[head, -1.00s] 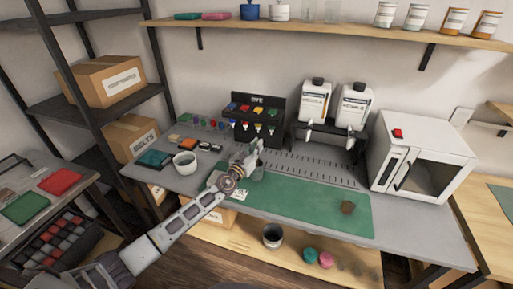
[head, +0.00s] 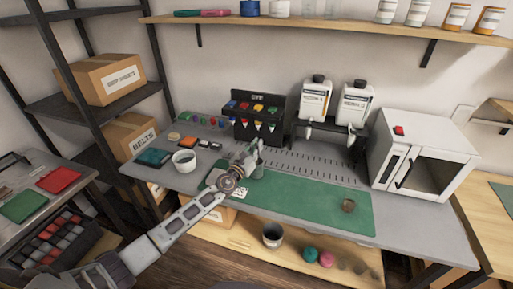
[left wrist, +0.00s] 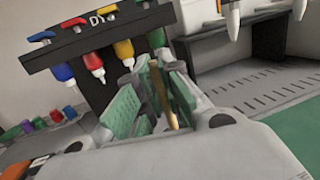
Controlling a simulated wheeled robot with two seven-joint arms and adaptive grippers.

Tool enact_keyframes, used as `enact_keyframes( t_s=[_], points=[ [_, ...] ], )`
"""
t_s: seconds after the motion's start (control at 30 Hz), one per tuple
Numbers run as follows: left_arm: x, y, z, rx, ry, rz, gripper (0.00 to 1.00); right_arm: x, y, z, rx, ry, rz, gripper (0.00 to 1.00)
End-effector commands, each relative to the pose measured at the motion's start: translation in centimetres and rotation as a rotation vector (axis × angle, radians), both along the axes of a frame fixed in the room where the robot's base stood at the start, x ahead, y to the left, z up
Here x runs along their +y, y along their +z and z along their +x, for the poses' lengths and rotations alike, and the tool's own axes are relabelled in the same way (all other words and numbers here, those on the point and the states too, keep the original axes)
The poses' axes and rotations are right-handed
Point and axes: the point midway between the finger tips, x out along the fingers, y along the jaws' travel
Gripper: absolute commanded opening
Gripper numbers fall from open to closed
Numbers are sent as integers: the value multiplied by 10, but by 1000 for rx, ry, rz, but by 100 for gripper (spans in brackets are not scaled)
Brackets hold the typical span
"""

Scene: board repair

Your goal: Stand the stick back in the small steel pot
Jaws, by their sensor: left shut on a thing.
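My left gripper (head: 253,152) is over the left part of the green mat, in front of the dye rack. In the left wrist view its green-padded fingers (left wrist: 152,100) are shut on a thin, light brown stick (left wrist: 162,96), which stands tilted between them. The stick is too small to make out in the head view. My right gripper is not in view.
The dye rack (head: 254,112) stands behind the gripper, with two white bottles (head: 314,97) to its right. A white oven (head: 422,158) stands at right. A dark bucket (head: 272,235) is below.

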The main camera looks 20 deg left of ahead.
Motion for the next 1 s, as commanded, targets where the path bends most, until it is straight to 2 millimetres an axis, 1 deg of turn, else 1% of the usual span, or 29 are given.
enact_keyframes(
  t_s=[0.03, 0.2, 0.43, 0.53, 0.67, 0.83, 1.0],
  points=[
    [0, 0, 0, 0, 0, 0, 10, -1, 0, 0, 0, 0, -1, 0],
    [0, 0, 0, 0, 0, 0, 32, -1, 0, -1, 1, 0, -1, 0],
    [0, 0, 0, 0, 0, 0, 33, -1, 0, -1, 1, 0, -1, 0],
    [0, 0, 0, 0, 0, 0, 33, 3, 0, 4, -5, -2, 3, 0],
    [1, -1, -2, 0, 0, 0, 33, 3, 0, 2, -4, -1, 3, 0],
    [3, -2, -9, 1, 1, 1, 33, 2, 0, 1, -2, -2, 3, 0],
    [5, -4, -22, 1, 0, 0, 33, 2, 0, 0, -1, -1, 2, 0]
  ],
)
